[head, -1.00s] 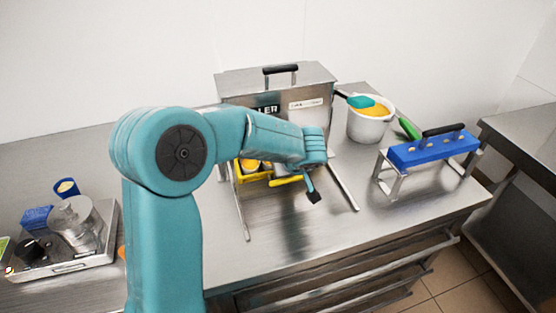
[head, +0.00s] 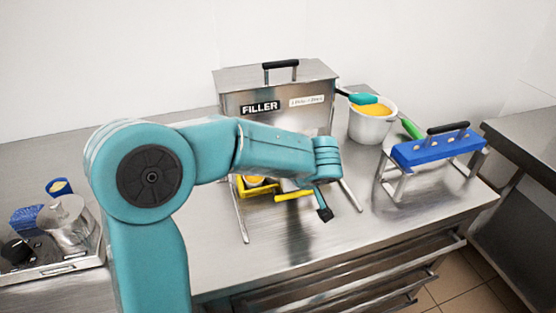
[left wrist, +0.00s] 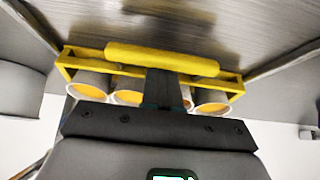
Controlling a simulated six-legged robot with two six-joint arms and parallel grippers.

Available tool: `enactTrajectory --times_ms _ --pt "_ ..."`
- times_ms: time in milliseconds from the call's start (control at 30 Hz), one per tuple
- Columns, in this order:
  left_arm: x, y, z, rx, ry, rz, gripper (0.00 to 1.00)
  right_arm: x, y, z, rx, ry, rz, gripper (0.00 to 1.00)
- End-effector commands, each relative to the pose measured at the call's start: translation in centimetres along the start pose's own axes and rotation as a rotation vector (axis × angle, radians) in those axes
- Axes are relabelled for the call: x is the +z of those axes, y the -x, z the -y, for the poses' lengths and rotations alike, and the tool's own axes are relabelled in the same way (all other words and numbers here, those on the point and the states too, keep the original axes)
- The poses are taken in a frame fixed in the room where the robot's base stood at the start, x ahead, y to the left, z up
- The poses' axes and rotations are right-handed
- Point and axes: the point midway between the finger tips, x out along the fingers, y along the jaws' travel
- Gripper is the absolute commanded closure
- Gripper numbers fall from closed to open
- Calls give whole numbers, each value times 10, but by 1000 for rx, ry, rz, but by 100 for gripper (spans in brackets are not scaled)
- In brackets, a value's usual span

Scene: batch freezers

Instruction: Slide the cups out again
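A yellow tray (head: 240,187) with a yellow handle bar (head: 292,195) sits low between two metal rails, in front of the steel filler (head: 257,95). In the left wrist view the tray (left wrist: 68,64) holds several white cups with orange filling; one is a cup (left wrist: 211,108) at the right. My left gripper (head: 325,213) is at the handle. In the left wrist view its dark finger meets the middle of the handle bar (left wrist: 160,58), and it appears shut on it; the far finger is hidden. My arm hides part of the tray in the head view. My right gripper is not in view.
A white bucket (head: 371,129) of orange filling with a teal-handled tool (head: 363,98) stands right of the filler. A blue block on a metal stand (head: 437,150) is farther right. A scale (head: 62,263) is at left. The counter (head: 300,237) before the tray is clear.

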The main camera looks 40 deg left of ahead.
Motion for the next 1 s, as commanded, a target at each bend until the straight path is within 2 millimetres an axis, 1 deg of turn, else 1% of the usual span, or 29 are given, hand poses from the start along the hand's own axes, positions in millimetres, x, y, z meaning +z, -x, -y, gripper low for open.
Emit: enactTrajectory --times_ms 33,400,1000 --pt "4 0 0 2 -1 0 100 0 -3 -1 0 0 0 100" --pt "19 11 0 2 0 1 100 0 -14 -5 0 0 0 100" --pt "44 28 0 1 -1 1 100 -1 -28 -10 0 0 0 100"
